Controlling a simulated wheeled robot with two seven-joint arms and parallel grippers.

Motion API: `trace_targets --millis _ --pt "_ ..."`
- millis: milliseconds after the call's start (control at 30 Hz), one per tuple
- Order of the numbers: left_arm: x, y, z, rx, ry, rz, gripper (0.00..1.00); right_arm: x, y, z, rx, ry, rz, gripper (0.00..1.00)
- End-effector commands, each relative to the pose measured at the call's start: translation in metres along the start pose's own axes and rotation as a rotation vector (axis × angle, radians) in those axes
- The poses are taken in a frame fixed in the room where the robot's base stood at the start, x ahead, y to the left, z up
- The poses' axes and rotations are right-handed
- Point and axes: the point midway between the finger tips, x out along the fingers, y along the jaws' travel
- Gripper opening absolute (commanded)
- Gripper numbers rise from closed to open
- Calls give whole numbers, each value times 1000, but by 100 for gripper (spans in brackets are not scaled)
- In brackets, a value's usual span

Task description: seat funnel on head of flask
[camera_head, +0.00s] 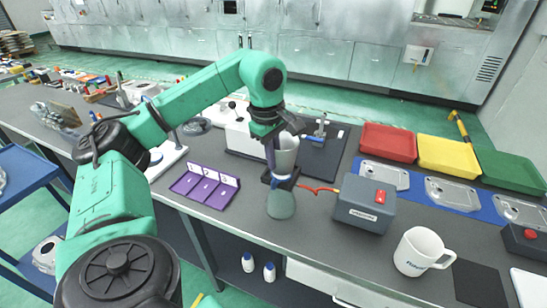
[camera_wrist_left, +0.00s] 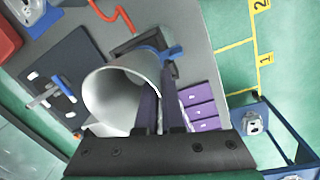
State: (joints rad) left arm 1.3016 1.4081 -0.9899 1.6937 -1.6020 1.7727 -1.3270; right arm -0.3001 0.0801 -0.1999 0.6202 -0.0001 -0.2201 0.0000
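The pale grey funnel (camera_head: 287,152) is above the greenish-grey flask (camera_head: 281,204) in the head view, wide mouth upward. A dark clamp with blue parts (camera_head: 280,181) is around the flask's upper part and hides where funnel and flask meet, so I cannot tell whether they touch. In the left wrist view the funnel (camera_wrist_left: 112,98) is large, and the clamp (camera_wrist_left: 150,42) shows behind it. My left gripper (camera_head: 271,160) is at the funnel's left side. In the wrist view its purple fingers (camera_wrist_left: 160,108) close on the funnel's wall. My right gripper is not in view.
A grey box with a red switch (camera_head: 364,203) stands right of the flask, joined by a red cable. A purple numbered tray (camera_head: 205,187) lies left. A white mug (camera_head: 421,251) stands front right. Red (camera_head: 388,142), yellow (camera_head: 447,156) and green bins (camera_head: 512,170) line the back right.

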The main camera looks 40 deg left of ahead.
Motion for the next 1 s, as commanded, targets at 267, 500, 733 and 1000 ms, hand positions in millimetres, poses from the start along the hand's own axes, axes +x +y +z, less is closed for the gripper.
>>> trace_targets --millis 267,500,733,1000 --pt "8 -1 0 0 0 1 0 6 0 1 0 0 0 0" --pt "14 -2 0 0 0 1 0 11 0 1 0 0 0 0" --pt "16 -2 0 0 0 1 35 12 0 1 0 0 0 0" --pt "16 -2 0 0 0 0 40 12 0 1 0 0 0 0"
